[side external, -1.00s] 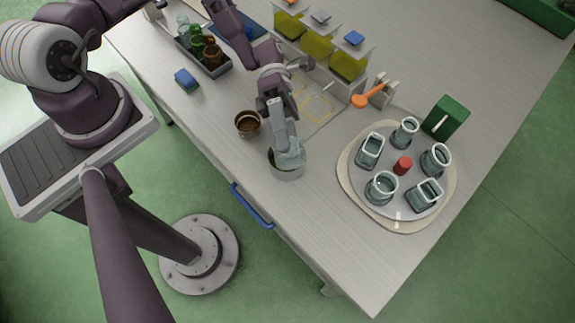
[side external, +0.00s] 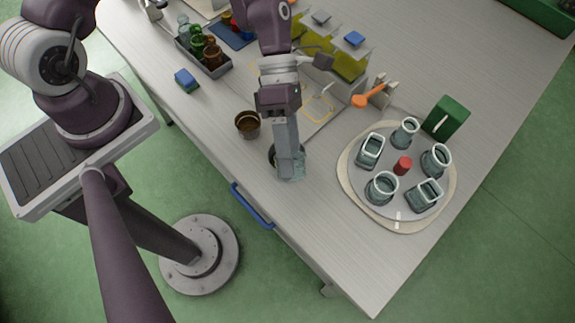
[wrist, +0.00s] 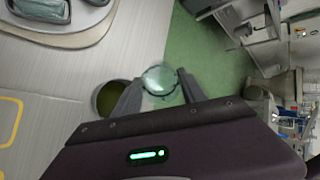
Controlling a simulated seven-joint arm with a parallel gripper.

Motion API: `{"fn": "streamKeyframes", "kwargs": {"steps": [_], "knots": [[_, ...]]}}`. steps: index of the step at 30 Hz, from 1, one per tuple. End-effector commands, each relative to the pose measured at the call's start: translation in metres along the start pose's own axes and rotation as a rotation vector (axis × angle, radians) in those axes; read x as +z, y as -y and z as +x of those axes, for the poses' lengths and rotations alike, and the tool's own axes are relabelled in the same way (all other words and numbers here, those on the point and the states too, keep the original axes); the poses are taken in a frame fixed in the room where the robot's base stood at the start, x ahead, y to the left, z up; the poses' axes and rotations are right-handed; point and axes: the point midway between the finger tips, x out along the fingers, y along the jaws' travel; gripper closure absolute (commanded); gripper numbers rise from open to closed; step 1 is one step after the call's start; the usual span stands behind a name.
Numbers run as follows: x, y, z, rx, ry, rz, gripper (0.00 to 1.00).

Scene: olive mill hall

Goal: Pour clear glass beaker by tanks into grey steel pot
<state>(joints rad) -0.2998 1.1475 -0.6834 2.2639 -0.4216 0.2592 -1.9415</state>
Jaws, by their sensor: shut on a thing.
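My gripper (side external: 289,155) is shut on the clear glass beaker (side external: 293,174), at the front edge side of the table. In the wrist view the beaker (wrist: 160,80) shows as a pale round shape between the two fingertips (wrist: 155,88). The grey steel pot (side external: 272,156) is mostly hidden behind the gripper and beaker; only a bit of its left rim shows. A round vessel with a dark olive inside, probably this pot (wrist: 110,98), is beside the left finger in the wrist view. The beaker's exact tilt and any flow from it cannot be told.
A brown-filled pot (side external: 248,125) stands just left of the gripper. A round tray (side external: 352,196) with several glass vessels and a red cylinder (side external: 402,166) is to the right. Yellow bins (side external: 348,66), an orange-handled thing (side external: 366,97) and a bottle crate (side external: 216,70) stand behind.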

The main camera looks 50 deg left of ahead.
Motion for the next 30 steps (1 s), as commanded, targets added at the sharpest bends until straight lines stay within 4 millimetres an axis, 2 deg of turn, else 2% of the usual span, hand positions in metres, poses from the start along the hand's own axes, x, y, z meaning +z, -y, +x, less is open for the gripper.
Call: {"fn": "streamKeyframes", "kwargs": {"steps": [3, 8, 12, 21, 30], "knots": [[0.0, 0.006, 0.009, 0.159, -0.061, 0.011, 1.0], [0.003, 0.014, 0.025, 0.308, -0.111, 0.009, 1.0], [0.002, 0.012, 0.046, 0.414, -0.15, 0.007, 1.0], [0.003, 0.01, 0.076, 0.6, -0.21, 0.006, 1.0], [0.005, 0.015, 0.088, 0.706, -0.252, 0.0, 1.0]]}}
